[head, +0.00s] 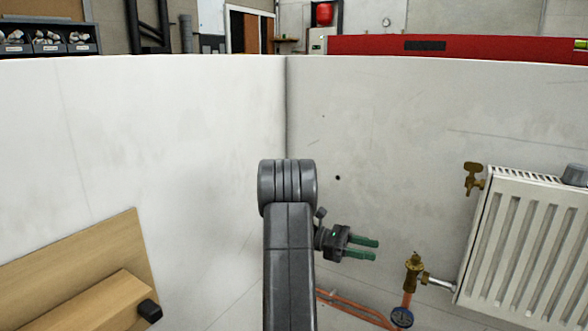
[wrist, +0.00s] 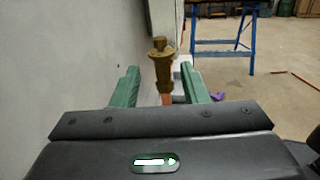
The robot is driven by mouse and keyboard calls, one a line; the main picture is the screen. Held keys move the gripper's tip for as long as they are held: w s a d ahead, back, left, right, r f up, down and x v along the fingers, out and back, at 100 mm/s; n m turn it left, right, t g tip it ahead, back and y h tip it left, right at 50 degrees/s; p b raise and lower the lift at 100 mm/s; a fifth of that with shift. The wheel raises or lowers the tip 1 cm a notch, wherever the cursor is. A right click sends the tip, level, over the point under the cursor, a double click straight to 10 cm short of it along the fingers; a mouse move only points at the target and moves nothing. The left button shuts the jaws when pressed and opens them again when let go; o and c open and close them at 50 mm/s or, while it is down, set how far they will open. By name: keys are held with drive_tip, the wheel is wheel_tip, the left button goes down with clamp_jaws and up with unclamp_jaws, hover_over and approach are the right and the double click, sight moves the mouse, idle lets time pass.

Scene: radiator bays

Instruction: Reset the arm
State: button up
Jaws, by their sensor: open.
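My gripper (head: 370,249) is in the middle of the head view, at the end of my grey arm, with its two green fingers pointing right. The fingers are apart and nothing is between them in the head view. In the wrist view my gripper (wrist: 160,92) shows both green fingers spread. A brass valve (wrist: 161,65) appears beyond and between them there. In the head view the brass valve (head: 413,272) stands to the right of the fingertips, apart from them.
A white radiator (head: 535,250) hangs at the right, with a brass fitting (head: 473,180) at its top corner. A wooden board (head: 85,260) is at lower left. A blue trestle (wrist: 222,45) stands on open floor.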

sight(417, 257)
drive_tip(key=x, duration=1.2)
drive_tip(key=shift+s+d+b, duration=0.25)
drive_tip(key=shift+d+b, duration=0.1)
drive_tip(key=shift+f+t+b, duration=0.15)
drive_tip(key=shift+t+b, duration=0.15)
drive_tip(key=shift+b, duration=0.2)
drive_tip(key=shift+n+t+h+b, duration=0.5)
drive_tip(key=shift+n+t+b, duration=0.15)
drive_tip(key=shift+n+t, duration=0.35)
drive_tip(key=n+t+b, duration=0.1)
drive_tip(key=n+t, duration=0.1)
drive_tip(key=t, duration=0.1)
drive_tip(key=shift+t+b, duration=0.3)
drive_tip(key=shift+n+t+y+b, duration=0.25)
drive_tip(key=shift+n+t+b, duration=0.2)
drive_tip(key=shift+n+t, duration=1.1)
drive_tip(key=shift+n+t+y+b, duration=0.35)
drive_tip(key=shift+n+t, duration=0.5)
drive_tip(key=shift+t, duration=1.3)
drive_tip(key=v, duration=1.1)
drive_tip(key=shift+w, duration=0.1)
